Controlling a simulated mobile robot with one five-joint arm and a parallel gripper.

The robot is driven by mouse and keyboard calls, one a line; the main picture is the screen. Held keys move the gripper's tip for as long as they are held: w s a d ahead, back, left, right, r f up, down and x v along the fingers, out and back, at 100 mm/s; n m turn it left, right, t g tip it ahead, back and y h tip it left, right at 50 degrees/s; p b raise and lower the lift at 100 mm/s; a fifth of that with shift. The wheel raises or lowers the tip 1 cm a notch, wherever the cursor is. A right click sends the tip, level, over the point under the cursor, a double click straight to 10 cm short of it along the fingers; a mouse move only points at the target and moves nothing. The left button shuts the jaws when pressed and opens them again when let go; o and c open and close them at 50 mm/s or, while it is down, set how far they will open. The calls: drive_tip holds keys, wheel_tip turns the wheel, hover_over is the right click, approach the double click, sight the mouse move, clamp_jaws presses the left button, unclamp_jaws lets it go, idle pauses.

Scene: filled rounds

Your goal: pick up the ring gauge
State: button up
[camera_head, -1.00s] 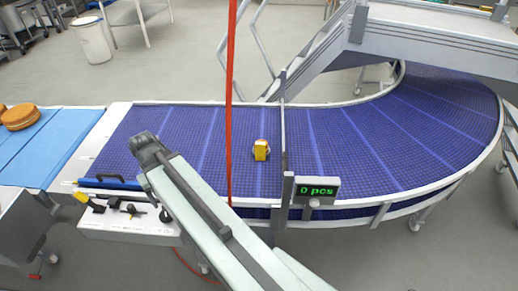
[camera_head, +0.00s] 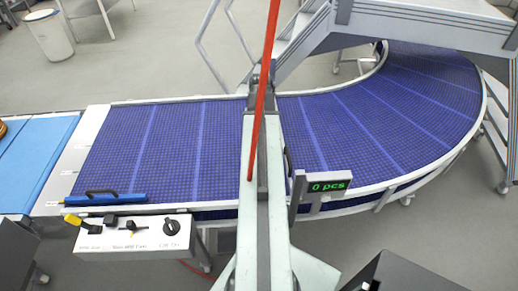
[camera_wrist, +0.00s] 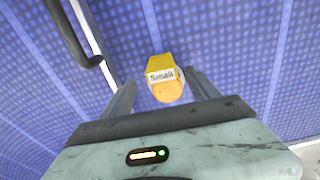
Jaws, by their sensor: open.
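The ring gauge appears in the wrist view as a yellow block (camera_wrist: 160,66) with a white label reading "Small". A rounded orange part shows at its near end, and a little grey shows at its right side. It rests on the blue belt (camera_wrist: 235,50). My gripper (camera_wrist: 159,78) is open, with one grey finger on each side of the yellow block. I cannot tell whether either finger touches it. In the head view my arm (camera_head: 262,200) hides the gauge.

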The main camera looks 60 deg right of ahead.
drive_tip(key=f+b, duration=0.4)
drive_tip(key=f, duration=0.1)
drive_tip(key=f+b, duration=0.2)
drive_tip(key=shift+w+a+f+b, duration=0.1)
drive_tip(key=shift+a+f+b, duration=0.2)
drive_tip(key=shift+b, duration=0.1)
drive_tip(key=shift+r, duration=0.2)
drive_tip(key=shift+c, duration=0.3)
clamp_jaws()
